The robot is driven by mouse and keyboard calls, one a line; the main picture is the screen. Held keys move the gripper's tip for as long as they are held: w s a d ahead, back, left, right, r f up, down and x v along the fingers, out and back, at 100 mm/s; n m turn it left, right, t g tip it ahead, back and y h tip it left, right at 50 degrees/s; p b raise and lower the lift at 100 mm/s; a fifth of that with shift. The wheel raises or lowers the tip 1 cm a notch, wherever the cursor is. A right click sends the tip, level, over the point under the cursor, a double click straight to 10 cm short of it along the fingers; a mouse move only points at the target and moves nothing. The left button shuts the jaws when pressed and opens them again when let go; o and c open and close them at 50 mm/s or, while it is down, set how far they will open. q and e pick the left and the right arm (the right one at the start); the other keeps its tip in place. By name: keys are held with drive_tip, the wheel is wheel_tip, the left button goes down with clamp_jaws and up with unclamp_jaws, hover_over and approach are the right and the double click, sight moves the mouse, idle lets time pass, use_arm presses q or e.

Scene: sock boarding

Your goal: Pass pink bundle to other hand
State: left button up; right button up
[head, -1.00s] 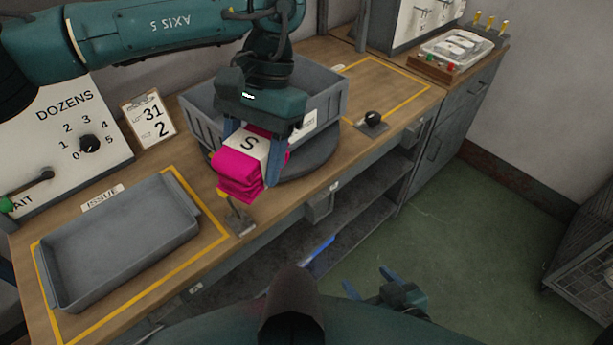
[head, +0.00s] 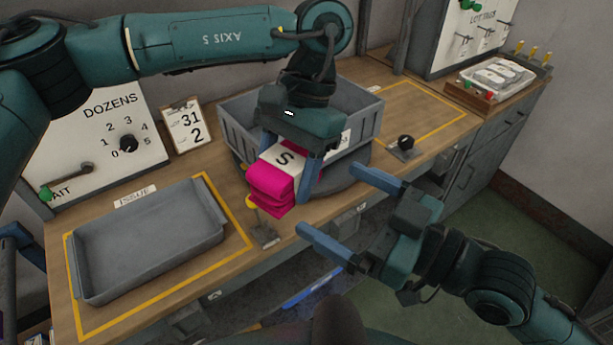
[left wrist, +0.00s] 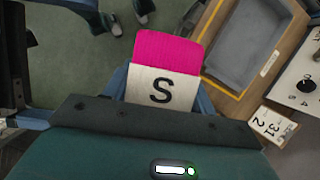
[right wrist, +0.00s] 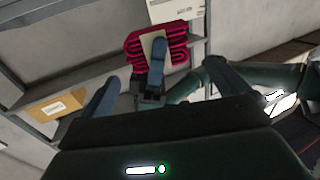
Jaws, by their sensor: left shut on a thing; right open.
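The pink bundle (head: 272,187) is a folded stack with a white band marked S. My left gripper (head: 290,165) is shut on it and holds it above the bench's front edge, in front of the grey bin. The bundle also fills the middle of the left wrist view (left wrist: 168,55), its pink end pointing away from the gripper. My right gripper (head: 340,215) is open and empty, to the right of the bundle with its fingers toward it. In the right wrist view the bundle (right wrist: 135,48) shows its folded layers beyond the open fingers, with a left finger across its band.
A grey bin (head: 236,128) stands on a round turntable (head: 352,166) behind the bundle. An empty grey tray (head: 150,245) lies at left inside yellow lines. A small post stand (head: 264,235) is below the bundle, and a black knob (head: 405,143) stands at right.

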sight(281, 168)
drive_tip(key=x, duration=1)
drive_tip(key=shift+w+a, duration=0.2)
drive_tip(key=shift+a, duration=0.05)
drive_tip(key=shift+s, duration=0.1)
drive_tip(key=c, duration=0.7)
use_arm(q)
drive_tip(key=o, duration=1)
use_arm(e)
drive_tip(key=shift+r, duration=0.1)
drive_tip(key=shift+c, duration=0.2)
use_arm(q)
drive_tip(key=shift+o, duration=0.6)
drive_tip(key=shift+s+d, duration=0.1)
